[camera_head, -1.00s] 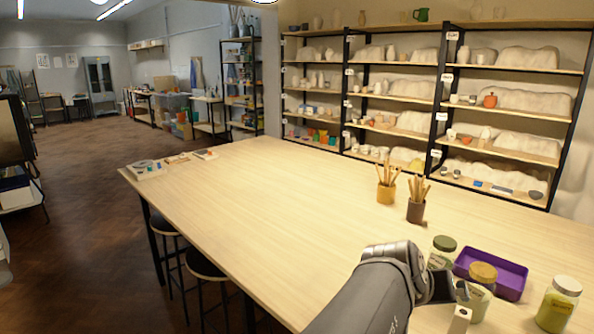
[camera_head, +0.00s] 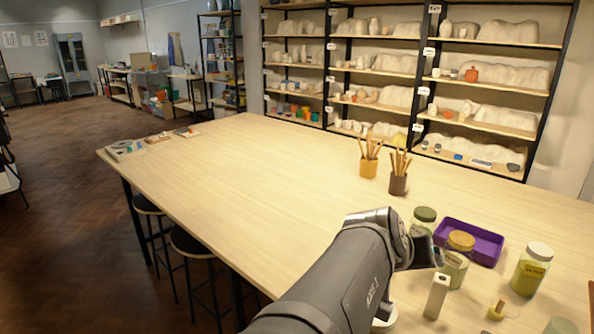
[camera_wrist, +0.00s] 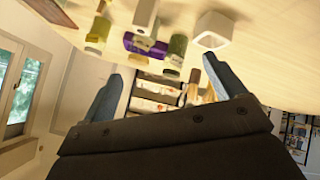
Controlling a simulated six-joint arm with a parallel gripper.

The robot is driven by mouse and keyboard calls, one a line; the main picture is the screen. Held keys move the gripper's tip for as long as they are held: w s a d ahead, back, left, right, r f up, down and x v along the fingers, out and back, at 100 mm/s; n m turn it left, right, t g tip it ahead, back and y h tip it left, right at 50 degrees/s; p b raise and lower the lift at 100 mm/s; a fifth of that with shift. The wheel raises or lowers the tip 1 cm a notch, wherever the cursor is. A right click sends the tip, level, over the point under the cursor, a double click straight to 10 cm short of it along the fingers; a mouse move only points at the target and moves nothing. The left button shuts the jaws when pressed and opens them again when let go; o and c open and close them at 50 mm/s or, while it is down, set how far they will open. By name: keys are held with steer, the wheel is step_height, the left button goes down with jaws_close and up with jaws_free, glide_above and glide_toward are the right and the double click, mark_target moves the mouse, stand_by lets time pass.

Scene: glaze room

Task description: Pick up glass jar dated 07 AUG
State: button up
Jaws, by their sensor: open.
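Several glass jars stand at the near right of the table. One has a green lid (camera_head: 424,214), one an ochre lid (camera_head: 461,241) and one a cream lid (camera_head: 540,250). Their contents look yellow-green. The labels are too small to read, so I cannot tell which is dated 07 AUG. My gripper (camera_head: 436,257) is beside the ochre-lidded jar in the head view, mostly hidden by my wrist. In the wrist view its two fingers are spread, with nothing held between them (camera_wrist: 165,82). Jars show beyond the fingers, one at upper left (camera_wrist: 96,38) and one near the middle (camera_wrist: 178,48).
A purple tray (camera_head: 487,253) lies behind the jars. A white square-sided block or cup (camera_head: 436,297) stands close to my gripper. An orange pot (camera_head: 368,167) and a brown pot (camera_head: 398,184) hold sticks.

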steer(key=w+d+r+m+g, duration=0.1)
steer(key=w+d+r+m, duration=0.15)
steer(key=w, duration=0.35)
steer(key=w+d+r+m, duration=0.1)
steer(key=w+d+r, duration=0.1)
steer(key=w+d, duration=0.25)
steer(key=m+g+y, duration=0.1)
steer(key=m+y, duration=0.1)
steer(key=m, duration=0.3)
glide_toward(425, 212)
steer(key=shift+n, duration=0.25)
steer(key=x, duration=0.7)
steer(key=shift+s+d+r, duration=0.1)
steer(key=shift+d, duration=0.3)
steer(key=shift+a+x, duration=0.15)
steer(key=shift+x, duration=1.2)
steer(key=shift+a+x, duration=0.2)
steer(key=shift+x, duration=1.15)
jaws_close()
